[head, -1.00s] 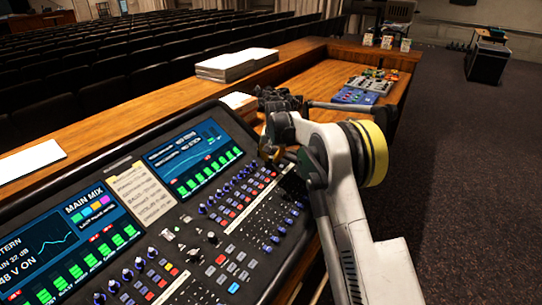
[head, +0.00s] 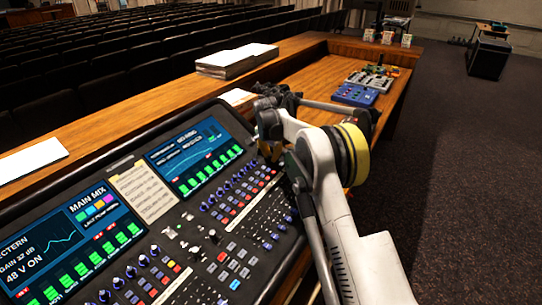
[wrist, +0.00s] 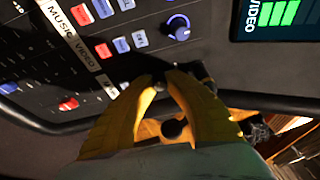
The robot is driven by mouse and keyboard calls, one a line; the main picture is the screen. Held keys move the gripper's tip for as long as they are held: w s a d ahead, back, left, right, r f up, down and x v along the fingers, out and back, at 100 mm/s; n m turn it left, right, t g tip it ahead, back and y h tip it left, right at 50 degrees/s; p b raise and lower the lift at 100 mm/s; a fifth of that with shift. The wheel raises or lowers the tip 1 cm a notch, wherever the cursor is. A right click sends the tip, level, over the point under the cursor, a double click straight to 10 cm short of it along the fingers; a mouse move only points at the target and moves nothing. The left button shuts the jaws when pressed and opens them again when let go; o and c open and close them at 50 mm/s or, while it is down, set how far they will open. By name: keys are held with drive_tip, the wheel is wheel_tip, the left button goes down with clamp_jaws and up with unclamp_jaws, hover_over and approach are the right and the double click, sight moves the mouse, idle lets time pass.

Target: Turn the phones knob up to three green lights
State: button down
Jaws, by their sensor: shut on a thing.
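The mixing desk (head: 190,215) fills the lower left of the head view. My gripper (head: 270,152) is at its far right corner, beside the right screen, with the arm reaching in from the lower right. In the wrist view my gripper's yellow fingers (wrist: 160,82) come together on a small dark knob (wrist: 158,77) near the desk's edge, which the fingertips mostly hide. No phones label can be read, and I cannot make out the knob's green lights in either view. A blue knob (wrist: 178,28) stands apart, above the fingertips.
Two screens, left (head: 68,240) and right (head: 195,155), show green bars. Rows of small knobs and lit buttons lie close to my gripper. Papers (head: 237,60) and a blue box (head: 355,95) lie on the wooden counter (head: 320,75) behind. Open floor is at the right.

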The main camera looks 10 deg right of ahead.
drive_tip(key=c, duration=1.3)
unclamp_jaws()
drive_tip(key=shift+c, duration=0.2)
drive_tip(key=v, duration=1.2)
